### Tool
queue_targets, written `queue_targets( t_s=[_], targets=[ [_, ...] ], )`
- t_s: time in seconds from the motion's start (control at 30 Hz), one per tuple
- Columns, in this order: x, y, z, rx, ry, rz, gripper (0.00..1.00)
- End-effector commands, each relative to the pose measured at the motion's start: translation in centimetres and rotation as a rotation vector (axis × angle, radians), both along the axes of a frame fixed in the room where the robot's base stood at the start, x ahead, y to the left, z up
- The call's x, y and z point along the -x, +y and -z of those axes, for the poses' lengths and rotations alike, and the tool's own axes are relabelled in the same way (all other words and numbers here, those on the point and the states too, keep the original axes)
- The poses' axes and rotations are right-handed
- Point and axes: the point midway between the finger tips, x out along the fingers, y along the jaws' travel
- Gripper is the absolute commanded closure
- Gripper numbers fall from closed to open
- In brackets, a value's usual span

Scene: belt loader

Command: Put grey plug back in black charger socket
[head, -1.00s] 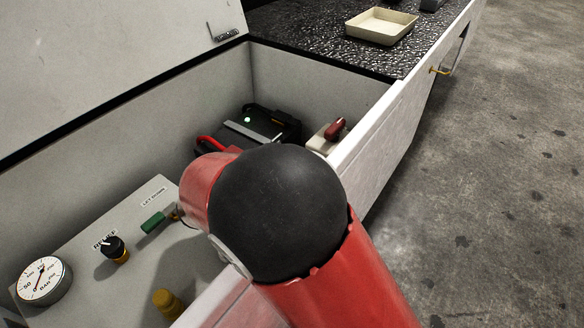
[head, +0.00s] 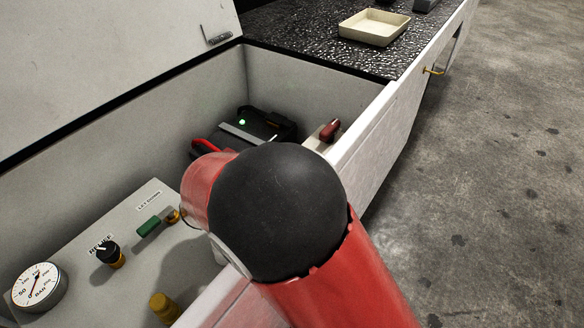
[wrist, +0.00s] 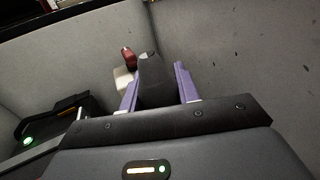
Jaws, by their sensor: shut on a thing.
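In the wrist view my gripper (wrist: 158,88) has two purple fingers, shut on the dark grey plug (wrist: 155,78), which stands up between them. In the head view my own red and black arm hides the gripper and the plug. The black charger (head: 268,124), with a lit green light, sits in the far part of the bay. It also shows at the left of the wrist view (wrist: 66,108), to the left of the plug and apart from it. I cannot make out its socket.
A red-handled switch (head: 330,130) on a pale base stands right of the charger. Bay walls close in around them. A panel with a gauge (head: 38,287), a black knob (head: 107,251) and a green handle (head: 149,226) lies nearer. A cream tray (head: 374,28) sits on the dark top.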

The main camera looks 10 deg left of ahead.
Motion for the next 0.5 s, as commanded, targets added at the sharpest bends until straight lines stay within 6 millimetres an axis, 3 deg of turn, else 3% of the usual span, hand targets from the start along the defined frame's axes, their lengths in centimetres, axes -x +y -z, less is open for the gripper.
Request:
queue_targets(
  t_s=[0.27,0.5],
  targets=[
    [0.0,0.0,-2.5,-0.005,-0.002,-0.001,0.96],
    [0.0,0.0,-8.5,-0.01,-0.006,0.0,0.96]
  ],
)
